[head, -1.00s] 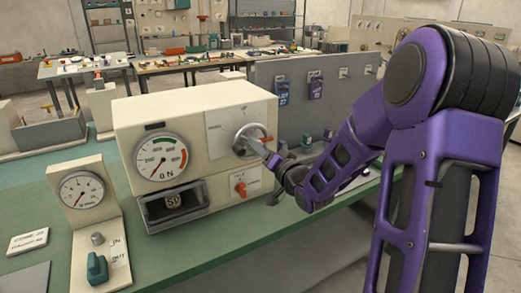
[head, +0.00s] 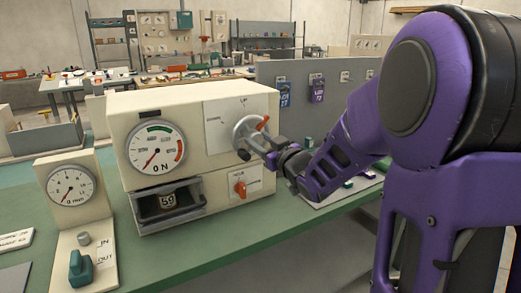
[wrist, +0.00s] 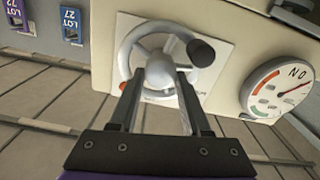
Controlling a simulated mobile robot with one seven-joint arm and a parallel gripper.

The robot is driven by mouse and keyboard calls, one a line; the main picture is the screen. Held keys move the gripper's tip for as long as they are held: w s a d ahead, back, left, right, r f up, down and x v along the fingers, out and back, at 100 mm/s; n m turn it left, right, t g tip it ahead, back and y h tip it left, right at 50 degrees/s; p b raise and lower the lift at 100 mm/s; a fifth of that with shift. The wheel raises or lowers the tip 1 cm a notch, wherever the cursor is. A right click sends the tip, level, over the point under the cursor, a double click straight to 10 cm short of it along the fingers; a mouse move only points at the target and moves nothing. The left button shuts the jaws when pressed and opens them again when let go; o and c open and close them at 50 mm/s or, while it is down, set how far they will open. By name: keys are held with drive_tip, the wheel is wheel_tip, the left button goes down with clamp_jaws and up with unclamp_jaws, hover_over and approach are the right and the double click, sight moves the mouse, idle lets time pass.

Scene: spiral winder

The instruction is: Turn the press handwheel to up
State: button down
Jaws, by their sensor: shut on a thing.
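The press (head: 170,108) is a cream box on the green bench with a round "N" gauge (head: 156,146). Its grey handwheel (head: 243,131) sits on a pale plate at the right of its front; "UP" is printed at the plate's top. The wheel's orange mark (head: 262,123) points to the upper right, short of "UP". My gripper (head: 268,157) is at the wheel's lower right. The wrist view shows its two fingers (wrist: 160,82) closed at the handwheel's middle (wrist: 157,66), with a black knob (wrist: 202,52) beside them. The exact contact is partly hidden.
Below the wheel is an orange knob (head: 240,188). An open drawer (head: 164,223) holds a block marked 59 (head: 168,201). A smaller gauge stand (head: 70,188) with a teal lever (head: 81,268) stands at left. A grey panel (head: 300,75) with lot tags rises behind my arm.

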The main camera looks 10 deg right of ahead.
drive_tip(key=n, duration=0.4)
drive_tip(key=shift+a+n, duration=0.15)
drive_tip(key=shift+n, duration=0.15)
drive_tip(key=n, duration=0.4)
drive_tip(key=shift+n, duration=0.3)
drive_tip(key=shift+c, duration=1.8)
unclamp_jaws()
drive_tip(key=shift+f, duration=0.1)
drive_tip(key=shift+s, duration=0.1)
